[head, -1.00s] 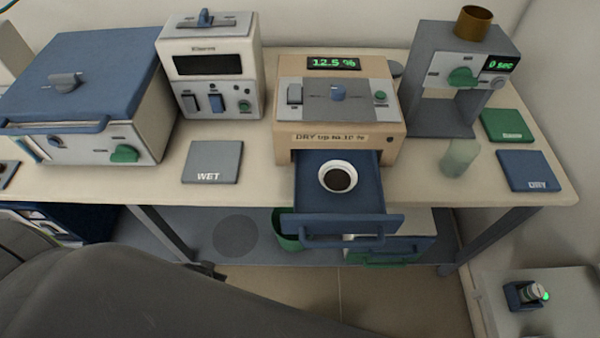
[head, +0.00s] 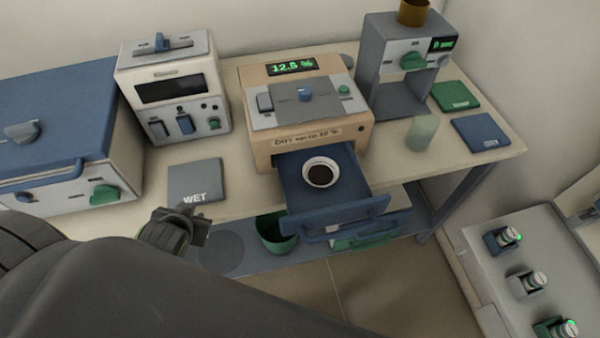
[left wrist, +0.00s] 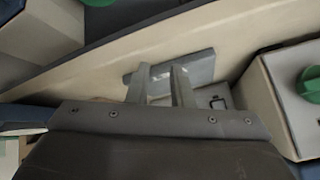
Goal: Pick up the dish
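The dish (head: 321,172) is a small white round bowl with dark contents. It sits in the pulled-out blue drawer (head: 300,200) of the beige device (head: 310,137) in the head view. My left gripper (head: 188,216) is at the table's front edge, just below the grey WET mat (head: 195,176), left of the drawer and apart from the dish. In the left wrist view its two fingers (left wrist: 161,84) stand apart with nothing held between them. The dish does not show in the left wrist view. My right gripper is not in view.
A white device (head: 172,92) and a blue-lidded furnace (head: 60,130) stand at the left. A grey stand (head: 400,70), a pale green cup (head: 421,133), a green mat (head: 455,96) and a blue DRY mat (head: 480,134) are right. A green bin (head: 277,233) stands below.

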